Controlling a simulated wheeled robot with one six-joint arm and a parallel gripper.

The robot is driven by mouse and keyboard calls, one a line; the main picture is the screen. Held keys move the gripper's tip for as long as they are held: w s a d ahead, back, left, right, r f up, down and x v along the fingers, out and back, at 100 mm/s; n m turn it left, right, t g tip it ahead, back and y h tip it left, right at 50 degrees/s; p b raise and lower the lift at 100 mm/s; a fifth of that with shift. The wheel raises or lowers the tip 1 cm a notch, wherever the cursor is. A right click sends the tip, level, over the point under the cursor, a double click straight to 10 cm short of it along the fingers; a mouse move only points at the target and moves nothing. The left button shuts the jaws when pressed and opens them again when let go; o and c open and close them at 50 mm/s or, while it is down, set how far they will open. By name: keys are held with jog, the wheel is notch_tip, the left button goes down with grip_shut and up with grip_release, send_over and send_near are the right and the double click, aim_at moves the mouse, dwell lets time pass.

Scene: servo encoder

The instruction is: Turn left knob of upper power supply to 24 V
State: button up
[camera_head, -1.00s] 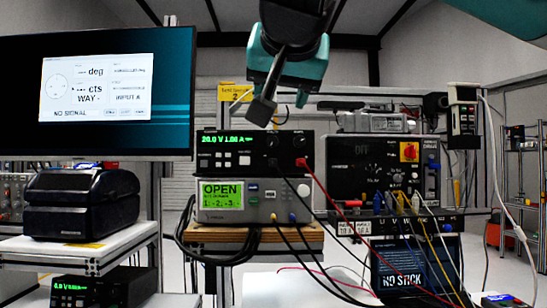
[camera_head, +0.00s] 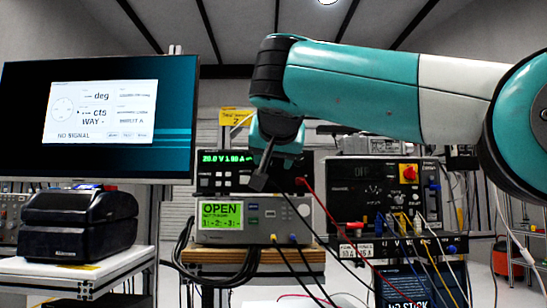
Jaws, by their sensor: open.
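The upper power supply (camera_head: 207,182) is a black box with a green display reading 20.0 V and about 1.00 A. It sits on top of a grey unit (camera_head: 268,211) whose green screen says OPEN. My gripper (camera_head: 258,182) hangs from the upper right, pointing down and slightly left, in front of the supply's right half. It is open, but its finger gap is hard to make out, and nothing shows between the fingers. The left knob is hidden behind my gripper. I cannot tell how far the fingers are from the panel.
Red and black leads (camera_head: 318,198) run from the right side of the supplies. A black panel box (camera_head: 345,175) with a red switch and plugged cables stands to the right. A monitor (camera_head: 177,130) and a black printer-like box (camera_head: 75,225) are at the left.

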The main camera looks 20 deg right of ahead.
jog(key=c, duration=0.9)
jog(key=shift+c, duration=0.2)
jog(key=shift+f+b, duration=0.1)
jog(key=shift+b, duration=0.3)
jog(key=m+b, duration=0.1)
jog(key=b, duration=0.1)
jog(key=m+y+b, duration=0.1)
jog(key=b, duration=0.1)
jog(key=shift+d+f+m+t, duration=0.15)
jog(key=shift+f+m+t, duration=0.05)
jog(key=shift+m+t, duration=0.1)
jog(key=m+y+b, duration=0.1)
jog(key=b, duration=0.1)
jog(key=shift+s+t+b, duration=0.1)
jog(key=shift+t+b, duration=0.3)
jog(key=shift+d+r+m+y+b, duration=0.1)
jog(key=shift+m+y+b, duration=0.4)
jog(key=shift+m+b, duration=0.35)
jog(key=shift+r, duration=0.1)
